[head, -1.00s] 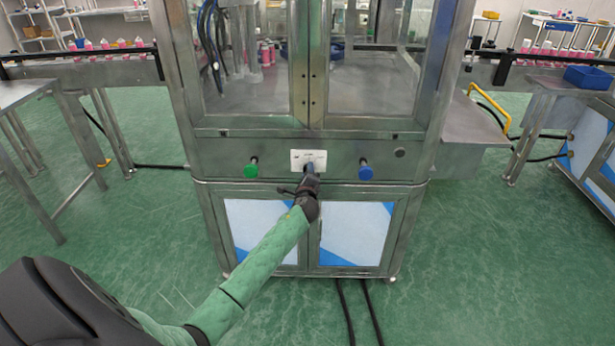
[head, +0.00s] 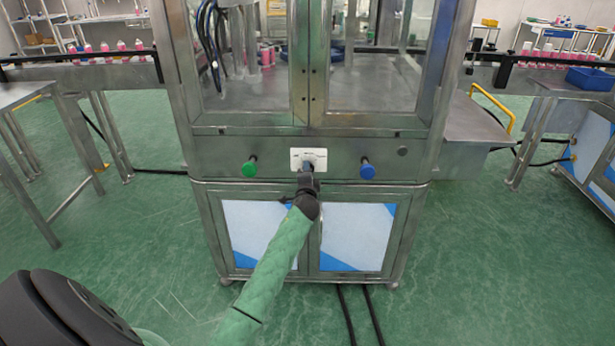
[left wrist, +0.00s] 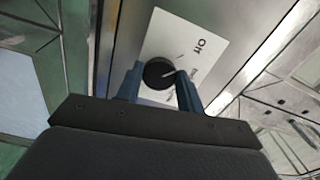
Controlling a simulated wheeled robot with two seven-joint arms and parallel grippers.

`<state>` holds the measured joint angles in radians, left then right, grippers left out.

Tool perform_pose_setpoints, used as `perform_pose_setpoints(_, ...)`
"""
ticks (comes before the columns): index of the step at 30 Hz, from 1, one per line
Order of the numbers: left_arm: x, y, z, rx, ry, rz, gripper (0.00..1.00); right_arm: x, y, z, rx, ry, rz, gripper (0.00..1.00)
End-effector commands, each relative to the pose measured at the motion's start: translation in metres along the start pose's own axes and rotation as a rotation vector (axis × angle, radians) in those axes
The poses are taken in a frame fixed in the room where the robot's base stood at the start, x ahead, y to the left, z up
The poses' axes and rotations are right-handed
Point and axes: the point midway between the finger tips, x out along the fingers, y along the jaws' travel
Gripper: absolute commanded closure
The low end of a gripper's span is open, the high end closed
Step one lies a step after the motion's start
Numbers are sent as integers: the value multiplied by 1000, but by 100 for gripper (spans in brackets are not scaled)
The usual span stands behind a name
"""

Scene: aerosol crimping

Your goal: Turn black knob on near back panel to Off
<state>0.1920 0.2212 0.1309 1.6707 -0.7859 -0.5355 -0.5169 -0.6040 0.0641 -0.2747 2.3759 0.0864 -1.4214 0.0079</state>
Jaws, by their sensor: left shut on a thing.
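The black knob (left wrist: 157,72) sits on a white label plate (left wrist: 190,48) with the word "Off" and smaller lettering. A white pointer line on the knob points right, toward the smaller lettering rather than straight at "Off". In the head view the plate (head: 297,155) is on the cabinet's front panel, and the knob is mostly hidden behind my gripper. My left gripper (head: 307,170) is at the plate. Its two blue-grey fingers, seen in the left wrist view (left wrist: 159,86), are on either side of the knob, closed on it. My right gripper is out of view.
A green button (head: 249,168) is left of the plate and a blue button (head: 367,170) is right of it, both sticking out of the panel. Glass doors are above, cabinet doors (head: 352,235) below. Black cables run on the floor.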

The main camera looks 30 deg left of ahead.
Motion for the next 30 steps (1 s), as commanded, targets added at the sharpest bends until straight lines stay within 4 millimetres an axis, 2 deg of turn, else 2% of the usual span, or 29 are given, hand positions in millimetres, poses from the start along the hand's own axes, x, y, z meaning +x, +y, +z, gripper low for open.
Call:
perform_pose_setpoints(6, 0, 1, 1, -60, -2, 1, 86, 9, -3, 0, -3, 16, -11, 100)
perform_pose_setpoints(21, 0, 1, 1, -76, -2, 1, 86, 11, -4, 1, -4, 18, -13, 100)
perform_pose_setpoints(22, 0, 1, 1, -76, -2, 1, 59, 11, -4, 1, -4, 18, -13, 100)
perform_pose_setpoints(24, 0, 1, 1, -76, -1, 1, 45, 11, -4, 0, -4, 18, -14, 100)
perform_pose_setpoints(25, 0, 1, 1, -75, -1, 1, 41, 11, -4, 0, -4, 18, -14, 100)
perform_pose_setpoints(30, 0, 1, 0, -75, -1, 1, 41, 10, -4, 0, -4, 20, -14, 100)
